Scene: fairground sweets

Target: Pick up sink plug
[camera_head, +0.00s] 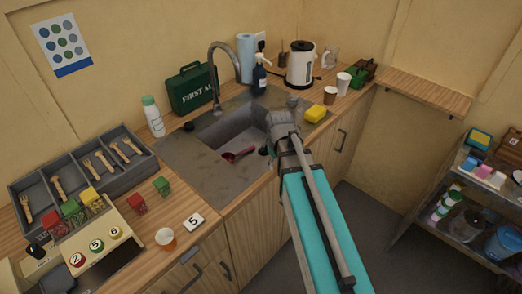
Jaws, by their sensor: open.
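A small dark round piece that looks like the sink plug (189,126) lies on the left rim of the metal sink (195,165), by the first aid case. My arm reaches in from the lower right to the right side of the sink. A dark part at its end, which looks like my gripper (264,151), shows at the right side of the basin. My gripper is open and well to the right of the plug. Its fingertips are mostly hidden behind my arm. A red spoon-like thing (238,155) lies in the basin.
The tap (215,75) and green first aid case (190,88) stand behind the sink, with a white bottle (153,116) to the left. A yellow sponge (316,113) and kettle (300,64) are on the right. A cutlery tray (120,180) fills the left counter.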

